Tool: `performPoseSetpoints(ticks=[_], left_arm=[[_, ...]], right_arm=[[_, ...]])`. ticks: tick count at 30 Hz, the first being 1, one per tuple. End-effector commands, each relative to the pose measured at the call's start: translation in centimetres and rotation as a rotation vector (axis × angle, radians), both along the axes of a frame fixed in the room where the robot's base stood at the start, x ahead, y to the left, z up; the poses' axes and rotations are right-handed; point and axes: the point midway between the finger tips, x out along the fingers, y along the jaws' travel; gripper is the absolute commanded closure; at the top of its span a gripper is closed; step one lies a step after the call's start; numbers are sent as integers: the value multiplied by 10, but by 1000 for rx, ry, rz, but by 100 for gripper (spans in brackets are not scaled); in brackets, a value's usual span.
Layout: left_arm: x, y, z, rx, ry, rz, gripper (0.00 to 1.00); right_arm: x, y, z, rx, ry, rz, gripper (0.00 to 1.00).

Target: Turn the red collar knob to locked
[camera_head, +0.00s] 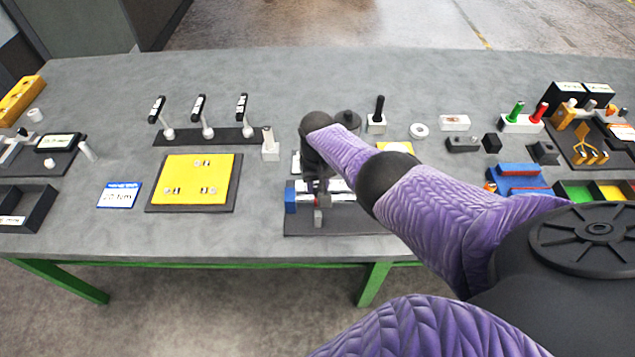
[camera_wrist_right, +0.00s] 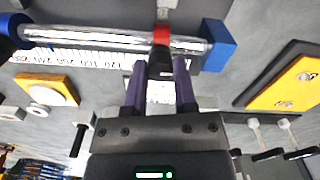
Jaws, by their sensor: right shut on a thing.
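The red collar (camera_wrist_right: 161,35) sits around a clear, shiny rod (camera_wrist_right: 110,38) in the right wrist view. Its black knob (camera_wrist_right: 160,62) points toward my wrist. My right gripper (camera_wrist_right: 159,68) is shut on the knob, with one purple finger on each side. In the head view my right gripper (camera_head: 318,184) reaches down over the fixture's dark base plate (camera_head: 345,223), and my arm hides part of the fixture. A blue end block (camera_head: 290,199) holds one rod end; it also shows in the wrist view (camera_wrist_right: 218,44). My left gripper is not in view.
A number scale (camera_wrist_right: 75,58) runs along the rod. A yellow panel (camera_head: 196,180), a lever row (camera_head: 205,135) and a blue-edged card (camera_head: 119,195) lie to the left. Small blocks and a blue tool (camera_head: 520,180) lie to the right. Grey table is clear at the back.

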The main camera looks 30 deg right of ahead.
Motion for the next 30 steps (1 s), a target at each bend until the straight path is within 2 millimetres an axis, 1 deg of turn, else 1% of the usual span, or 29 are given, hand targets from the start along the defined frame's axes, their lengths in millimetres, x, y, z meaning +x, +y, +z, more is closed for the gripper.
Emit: performPoseSetpoints(ticks=[7,8,9,11,12,13,20,22,23,27,30], left_arm=[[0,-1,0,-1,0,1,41],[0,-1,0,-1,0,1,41],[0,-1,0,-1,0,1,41],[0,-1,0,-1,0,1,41],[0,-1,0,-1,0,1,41],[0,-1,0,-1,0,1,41],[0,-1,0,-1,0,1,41],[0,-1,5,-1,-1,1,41],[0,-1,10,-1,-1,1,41],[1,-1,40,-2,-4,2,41],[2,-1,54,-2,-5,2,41]], right_arm=[[1,-1,1,-1,-5,-1,100],[1,-1,2,-1,-5,0,64],[2,-1,2,-1,-5,0,55],[1,-1,1,-1,-5,0,43],[1,0,1,-1,-4,0,34],[1,0,1,-1,-4,0,31],[1,0,1,-1,-2,1,31],[1,0,6,-1,-2,1,31],[1,0,12,0,-2,1,31],[1,0,51,-1,-5,2,31],[1,-1,76,-1,-6,1,31]])
